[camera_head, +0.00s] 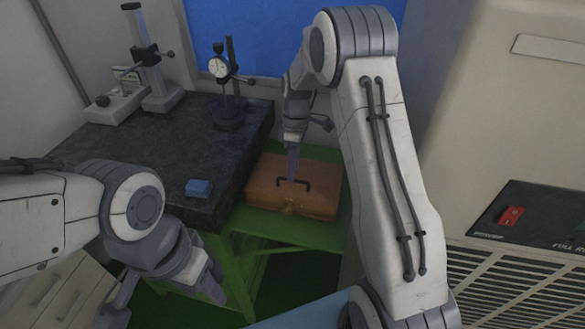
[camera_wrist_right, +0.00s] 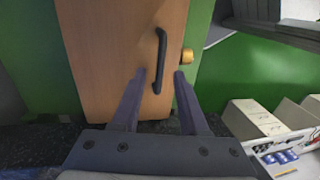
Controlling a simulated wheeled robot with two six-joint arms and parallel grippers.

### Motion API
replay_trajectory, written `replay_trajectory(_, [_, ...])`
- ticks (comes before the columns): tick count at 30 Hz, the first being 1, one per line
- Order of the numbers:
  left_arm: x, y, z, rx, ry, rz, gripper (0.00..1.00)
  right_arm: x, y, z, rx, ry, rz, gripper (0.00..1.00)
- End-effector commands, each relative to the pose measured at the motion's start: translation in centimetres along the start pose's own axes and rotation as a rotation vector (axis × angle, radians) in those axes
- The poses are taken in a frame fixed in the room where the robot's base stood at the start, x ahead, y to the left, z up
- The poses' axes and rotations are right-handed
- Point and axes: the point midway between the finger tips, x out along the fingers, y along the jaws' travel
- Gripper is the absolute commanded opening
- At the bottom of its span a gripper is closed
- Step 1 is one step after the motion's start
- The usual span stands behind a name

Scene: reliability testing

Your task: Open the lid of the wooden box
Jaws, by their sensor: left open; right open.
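The wooden box (camera_head: 320,199) sits on a green stand with its lid down. A black bar handle (camera_head: 293,183) is on the lid and a brass latch is at the front edge. In the right wrist view the lid (camera_wrist_right: 105,55), handle (camera_wrist_right: 160,55) and latch (camera_wrist_right: 187,56) show clearly. My right gripper (camera_head: 293,170) is above the lid by the handle. Its open fingers (camera_wrist_right: 160,74) appear on either side of the handle's near end; contact cannot be told. My left gripper (camera_head: 212,288) is low at the left, away from the box, and appears empty.
A dark stone table (camera_head: 160,150) stands left of the box, with a small blue block (camera_head: 199,188), a dial gauge stand (camera_head: 228,110) and another measuring stand (camera_head: 150,75). A large beige machine (camera_head: 490,110) with a red switch stands close on the right.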

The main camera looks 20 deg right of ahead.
Motion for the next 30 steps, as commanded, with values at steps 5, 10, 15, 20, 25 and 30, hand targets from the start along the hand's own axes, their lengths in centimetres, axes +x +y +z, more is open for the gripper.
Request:
replay_trajectory(5, [-0.5, 0.0, 0.0, 0.001, 0.0, 0.0, 0.5, 1.3, -0.1, 0.0, 0.0, -0.001, -0.001, 0.43])
replay_trajectory(10, [-0.5, 0.0, 0.0, 0.001, 0.0, 0.0, 0.5, 1.6, 0.0, 0.0, 0.0, 0.0, 0.001, 0.43])
replay_trajectory(15, [-0.5, 0.0, 0.0, 0.001, 0.0, 0.0, 0.5, 1.6, 0.0, 0.0, 0.0, 0.0, 0.001, 0.24])
replay_trajectory(20, [-0.5, 0.0, 0.0, 0.001, 0.0, 0.0, 0.5, 1.5, 0.0, 0.0, 0.0, 0.0, 0.001, 0.0])
replay_trajectory(25, [-0.5, 0.0, 0.0, 0.001, 0.0, 0.0, 0.5, 1.5, 0.0, 0.0, 0.0, 0.0, 0.002, 0.0])
replay_trajectory(30, [-0.5, 0.0, 0.0, 0.001, 0.0, 0.0, 0.5, 1.5, 0.0, 0.0, 0.0, 0.0, 0.002, 0.0])
